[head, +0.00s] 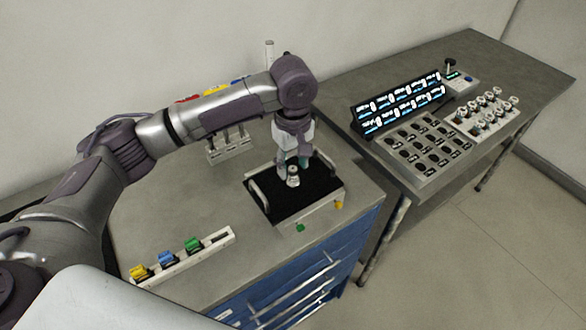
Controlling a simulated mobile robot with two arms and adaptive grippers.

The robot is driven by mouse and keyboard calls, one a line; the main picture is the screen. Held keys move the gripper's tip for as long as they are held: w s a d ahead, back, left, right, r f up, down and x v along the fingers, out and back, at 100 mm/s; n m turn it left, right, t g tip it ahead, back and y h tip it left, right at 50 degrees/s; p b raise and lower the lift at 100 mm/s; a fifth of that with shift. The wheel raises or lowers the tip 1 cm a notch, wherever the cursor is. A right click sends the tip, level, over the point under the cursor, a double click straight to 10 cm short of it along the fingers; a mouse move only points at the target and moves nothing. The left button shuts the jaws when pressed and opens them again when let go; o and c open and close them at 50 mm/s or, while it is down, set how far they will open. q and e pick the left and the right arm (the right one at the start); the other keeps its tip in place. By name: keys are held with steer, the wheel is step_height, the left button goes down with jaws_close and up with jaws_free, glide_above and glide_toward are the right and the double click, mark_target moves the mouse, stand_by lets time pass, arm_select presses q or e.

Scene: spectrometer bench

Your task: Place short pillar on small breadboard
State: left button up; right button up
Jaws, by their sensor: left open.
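The small breadboard (319,199) is a black plate with a pale front edge and handles at its sides, on the grey bench top. A short silver pillar (293,179) stands upright on it, near the middle. My left gripper (294,164) points down just behind the pillar, its fingers open at either side of the pillar's top. I cannot tell whether the fingers touch it. My right gripper is out of view.
A white rail (215,240) with yellow, blue and green pieces lies at the front left. A pale rack (231,149) stands behind the breadboard. On the right bench are a display panel (401,103), a slotted tray (428,146) and a block holding several posts (484,118).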

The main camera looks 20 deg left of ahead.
mark_target(293, 169)
arm_select(q)
step_height(293, 169, up, 10)
steer(key=b, duration=0.1)
steer(key=shift+r, duration=0.15)
stand_by(0.5)
